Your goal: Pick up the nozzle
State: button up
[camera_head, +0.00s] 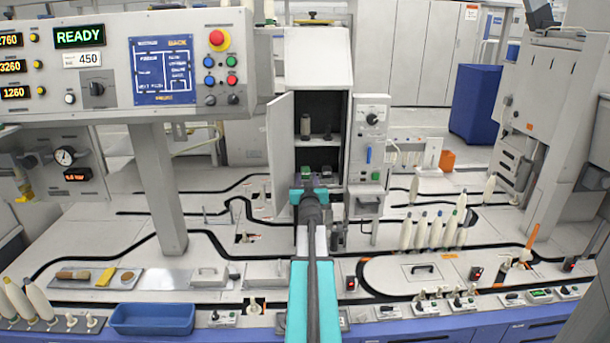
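My gripper (308,190) is at the end of my teal and grey arm, which reaches from the bottom centre to the front of an open cabinet (317,50). I see the gripper from behind, and its fingertips are too small and covered to tell whether they are open or shut. I cannot surely identify the nozzle. A grey-brown upright piece (305,125) stands on the cabinet's upper shelf, with a small dark piece beside it. Small green-topped pieces (306,171) sit on the lower level, just beyond the gripper and partly hidden by it.
The open cabinet door (281,143) stands left of the gripper. A control box (371,140) is close on the right. Several white bobbins (422,230) stand on the right, more at far left. A blue tray (152,318) lies front left. A console post (160,190) rises left.

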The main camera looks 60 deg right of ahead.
aim_at(306, 172)
jog(key=shift+b+x, duration=0.35)
jog(key=shift+x, duration=2.2)
jog(key=shift+w+a, duration=0.1)
jog(key=c, duration=0.9)
jog(key=shift+o, duration=0.2)
jog(key=shift+r, duration=0.1)
notch_tip(306, 172, up, 4)
jog(key=p, duration=0.3)
jog(key=shift+f+p, duration=0.2)
jog(key=shift+p, duration=0.1)
jog(key=shift+s+a+f, duration=0.1)
jog(key=shift+s+a, duration=0.1)
jog(key=shift+a, duration=0.1)
jog(key=w+r+v, duration=0.1)
jog(key=v, duration=1.4)
jog(key=shift+a+r+p, duration=0.25)
jog(key=shift+a+p, duration=0.1)
jog(key=shift+a, duration=0.15)
